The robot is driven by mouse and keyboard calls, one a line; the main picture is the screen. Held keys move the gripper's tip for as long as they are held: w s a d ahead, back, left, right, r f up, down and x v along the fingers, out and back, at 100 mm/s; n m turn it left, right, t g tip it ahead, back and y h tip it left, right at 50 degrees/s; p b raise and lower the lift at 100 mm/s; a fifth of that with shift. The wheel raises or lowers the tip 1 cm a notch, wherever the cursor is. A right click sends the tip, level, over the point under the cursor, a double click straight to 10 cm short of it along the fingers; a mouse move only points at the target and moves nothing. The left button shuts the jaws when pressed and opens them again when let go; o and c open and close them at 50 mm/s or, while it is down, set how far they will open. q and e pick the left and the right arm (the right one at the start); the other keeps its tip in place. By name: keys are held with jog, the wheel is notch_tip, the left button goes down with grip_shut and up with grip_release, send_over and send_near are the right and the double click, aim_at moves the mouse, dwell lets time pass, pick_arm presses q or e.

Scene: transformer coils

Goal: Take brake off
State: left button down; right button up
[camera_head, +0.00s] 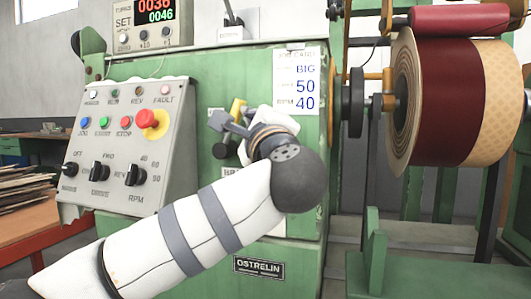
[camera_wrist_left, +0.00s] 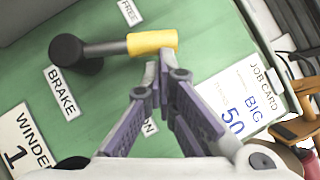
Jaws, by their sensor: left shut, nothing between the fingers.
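The brake lever has a black round hub, a grey rod and a yellow handle (camera_wrist_left: 152,42). In the left wrist view the handle points right, between a FREE label (camera_wrist_left: 130,12) above and a partly hidden ON label (camera_wrist_left: 150,127) below. A BRAKE label (camera_wrist_left: 62,92) is under the hub. In the head view the yellow handle (camera_head: 237,107) shows just behind my gripper. My left gripper (camera_wrist_left: 165,70) is shut and empty, its fingertips just below the handle's right part; whether they touch it I cannot tell. My right gripper is in neither view.
A control panel (camera_head: 138,140) with knobs and a red stop button (camera_head: 152,122) stands left of my arm. A job card (camera_head: 297,80) is on the green cabinet. A wound coil (camera_head: 440,100) is at the right.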

aim_at(238, 105)
pick_arm(q)
jog(key=shift+w+a+r, duration=0.25)
jog(key=shift+a+r, duration=0.3)
jog(key=shift+a, duration=0.05)
jog(key=shift+w+a+r, duration=0.2)
jog(key=shift+a+r, duration=0.3)
jog(key=shift+a, duration=0.1)
